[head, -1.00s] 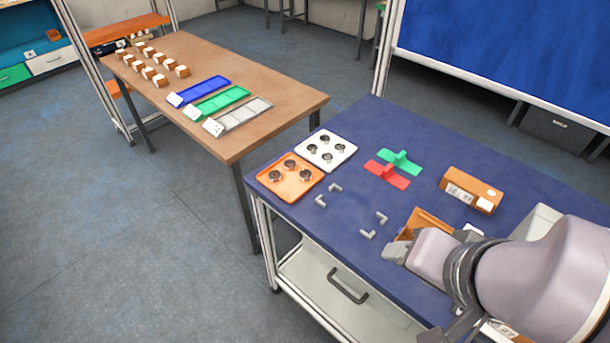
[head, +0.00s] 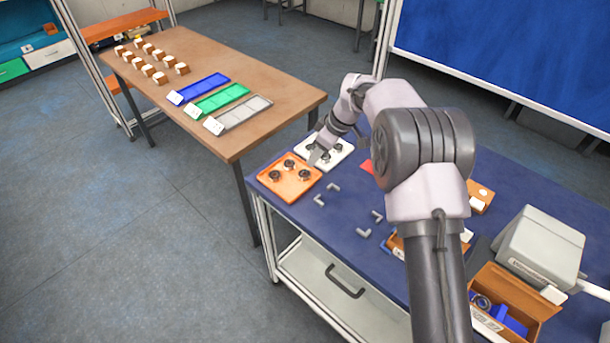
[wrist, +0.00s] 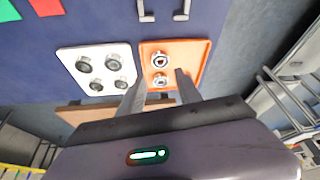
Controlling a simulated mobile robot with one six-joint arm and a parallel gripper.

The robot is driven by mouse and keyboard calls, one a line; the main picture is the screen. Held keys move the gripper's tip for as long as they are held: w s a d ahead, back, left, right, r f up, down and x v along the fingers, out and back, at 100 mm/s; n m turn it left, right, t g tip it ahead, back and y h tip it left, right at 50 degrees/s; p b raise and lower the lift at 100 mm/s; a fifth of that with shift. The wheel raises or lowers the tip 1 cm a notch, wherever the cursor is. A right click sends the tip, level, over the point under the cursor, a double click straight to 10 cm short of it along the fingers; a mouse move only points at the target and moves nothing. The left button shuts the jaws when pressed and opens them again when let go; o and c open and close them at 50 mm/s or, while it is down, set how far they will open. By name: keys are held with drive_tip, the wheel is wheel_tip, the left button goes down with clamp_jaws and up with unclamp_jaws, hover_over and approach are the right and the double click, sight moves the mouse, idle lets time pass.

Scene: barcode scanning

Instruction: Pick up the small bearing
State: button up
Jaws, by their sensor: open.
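An orange tray (head: 286,196) holds dark-centred metal bearings (head: 275,176). A white tray (head: 346,152) beside it holds several more, partly hidden by my arm. In the wrist view, two bearings (wrist: 160,61) show in the orange tray (wrist: 197,48), and several bearings (wrist: 113,62) show in the white tray (wrist: 70,53). I cannot surely tell which bearing is the small one. My gripper (head: 317,158) is open and empty above the area where the trays meet. In the wrist view, its fingers (wrist: 158,91) reach over the orange tray's near part and the gap beside it.
Grey elbow fittings (head: 320,200) lie on the blue table near the trays. A red part (head: 367,166) is partly behind my arm. An orange box (head: 535,305) with blue parts and a grey machine (head: 540,245) stand right. A brown table (head: 262,135) stands beyond.

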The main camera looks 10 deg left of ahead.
hover_over(305, 174)
drive_tip(key=d, duration=0.2)
drive_tip(key=f, duration=0.4)
drive_tip(key=shift+s+d+f+b, duration=0.15)
drive_tip(key=shift+s+b, duration=0.15)
drive_tip(key=shift+b, duration=0.1)
drive_tip(key=b+x, duration=0.2)
drive_tip(key=x, duration=0.3)
drive_tip(key=shift+s+f, duration=0.1)
drive_tip(key=shift+f, duration=0.1)
drive_tip(key=shift+r, duration=0.1)
clamp_jaws()
